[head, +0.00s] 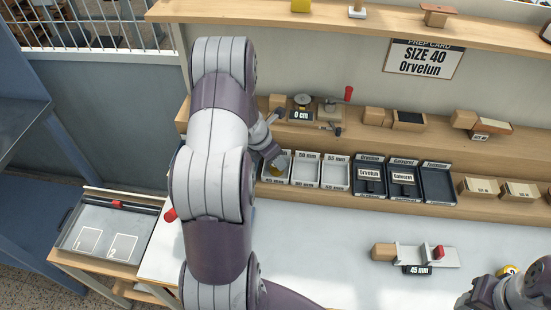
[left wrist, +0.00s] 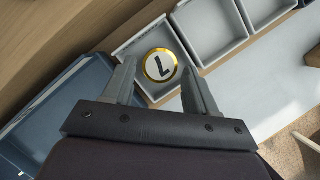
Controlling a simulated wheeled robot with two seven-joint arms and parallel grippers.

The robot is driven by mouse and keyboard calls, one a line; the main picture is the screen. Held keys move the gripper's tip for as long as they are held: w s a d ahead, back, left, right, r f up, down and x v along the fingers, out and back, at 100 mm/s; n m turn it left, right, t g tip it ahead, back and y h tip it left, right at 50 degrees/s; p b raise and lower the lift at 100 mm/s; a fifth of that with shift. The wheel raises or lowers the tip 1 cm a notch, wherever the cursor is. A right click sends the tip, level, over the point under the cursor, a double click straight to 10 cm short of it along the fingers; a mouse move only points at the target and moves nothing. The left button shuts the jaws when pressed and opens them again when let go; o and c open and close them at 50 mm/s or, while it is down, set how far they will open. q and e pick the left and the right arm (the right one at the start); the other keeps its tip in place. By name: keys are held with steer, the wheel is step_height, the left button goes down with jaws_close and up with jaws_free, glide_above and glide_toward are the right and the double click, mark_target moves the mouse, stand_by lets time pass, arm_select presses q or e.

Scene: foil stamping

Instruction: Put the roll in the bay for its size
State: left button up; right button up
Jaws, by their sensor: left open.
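A gold-rimmed roll with a black L on its white end (left wrist: 160,65) lies in the leftmost white bay (left wrist: 146,38). In the head view that bay (head: 275,182) is partly covered by my left gripper (head: 272,158), and its label cannot be read. My left gripper (left wrist: 158,78) is open, its fingers on either side of the roll in the wrist view, with no clear grip on it. The bays marked 50 mm (head: 306,181) and 55 mm (head: 336,183) look empty. My right gripper (head: 490,296) is at the lower right; its fingers are unclear.
A prep card (head: 423,59) reads SIZE 40 Orvelun. A gauge (head: 425,256) labelled 45 mm sits on the table, with a yellow item (head: 508,270) near my right gripper. Dark trays (head: 437,185) stand right of the bays. A numbered tray (head: 105,232) is at left.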

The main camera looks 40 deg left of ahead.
arm_select(q)
steer(key=d+p+v, duration=0.1)
steer(key=v, duration=0.8)
steer(key=s+d+r+m+g, duration=0.1)
steer(key=s+d+m, duration=0.2)
steer(key=d+m, duration=0.3)
steer(key=s+d+r+m+g, duration=0.1)
steer(key=s+d+m, duration=0.3)
steer(key=m, duration=1.2)
steer(key=s+d+r+m+y, duration=0.1)
steer(key=s+d+m, duration=0.3)
steer(key=d+m, duration=0.6)
steer(key=shift+s+r+m+g+b, duration=0.2)
steer(key=shift+r+m+g+b, duration=0.25)
steer(key=shift+r+m, duration=0.15)
